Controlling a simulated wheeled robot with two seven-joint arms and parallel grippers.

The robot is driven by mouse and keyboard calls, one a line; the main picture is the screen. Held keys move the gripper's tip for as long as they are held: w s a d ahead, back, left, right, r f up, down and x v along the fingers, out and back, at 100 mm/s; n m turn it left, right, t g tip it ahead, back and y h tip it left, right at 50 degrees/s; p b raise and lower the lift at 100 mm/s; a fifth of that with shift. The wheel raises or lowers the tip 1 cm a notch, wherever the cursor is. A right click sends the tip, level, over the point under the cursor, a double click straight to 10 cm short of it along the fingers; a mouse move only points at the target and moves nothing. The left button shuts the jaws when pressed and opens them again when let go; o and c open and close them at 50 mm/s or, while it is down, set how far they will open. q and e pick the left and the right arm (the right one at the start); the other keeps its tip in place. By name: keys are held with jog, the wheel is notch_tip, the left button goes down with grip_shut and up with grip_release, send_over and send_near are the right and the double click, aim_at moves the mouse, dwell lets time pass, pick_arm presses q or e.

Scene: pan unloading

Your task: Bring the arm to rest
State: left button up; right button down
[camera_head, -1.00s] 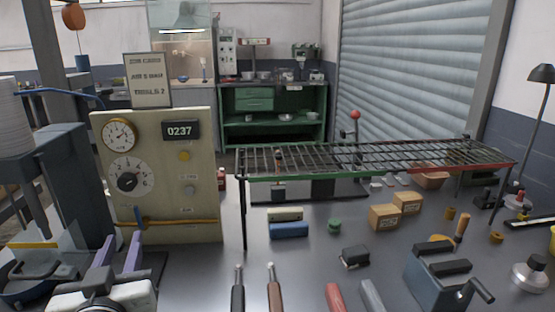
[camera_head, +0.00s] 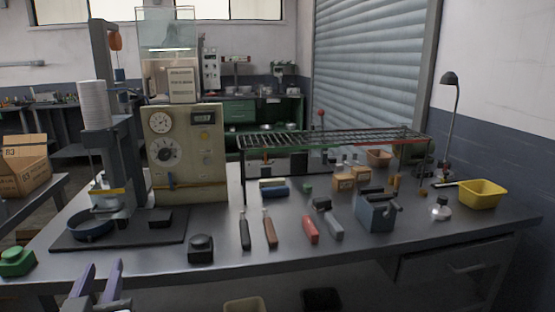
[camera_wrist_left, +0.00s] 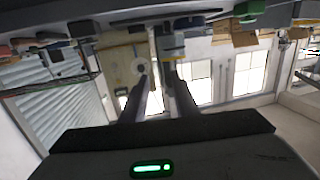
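My left gripper (camera_head: 102,266) shows at the lower left of the head view, in front of the bench's front edge. Its two purple fingers stand apart with nothing between them. In the left wrist view the same fingers (camera_wrist_left: 157,72) reach forward with a gap between them, touching nothing. My right gripper is in neither view. A dark blue pan (camera_head: 90,230) sits on the black base plate of the grey press-like stand at the bench's left end, apart from my gripper.
The bench (camera_head: 300,262) carries a beige gauge panel (camera_head: 186,180), a wire rack (camera_head: 335,138), several handled tools, a grey vise-like block (camera_head: 375,214) and a yellow bin (camera_head: 482,193). A green button box (camera_head: 16,262) stands at the front left corner. Floor space shows at left.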

pick_arm(q)
jog(key=s+d+f+m+g+h, duration=0.1)
jog(key=d+f+m+g+h, duration=0.2)
jog(key=f, duration=0.8)
jog(key=s+d+f+m+h, duration=0.1)
jog(key=d+f+m+h, duration=0.15)
jog(key=d+f, duration=0.6)
jog(key=s+d+f+g+h, duration=0.1)
jog(key=s+f+g+h, duration=0.1)
jog(key=s+f, duration=0.5)
jog(key=s+d+f+m+g+h, duration=0.1)
jog(key=s+d+f+g, duration=0.1)
jog(key=s+f, duration=0.6)
notch_tip(320, 180, down, 5)
jog(key=shift+f+h, duration=0.1)
jog(key=shift+h, duration=0.25)
jog(key=shift+d, duration=0.1)
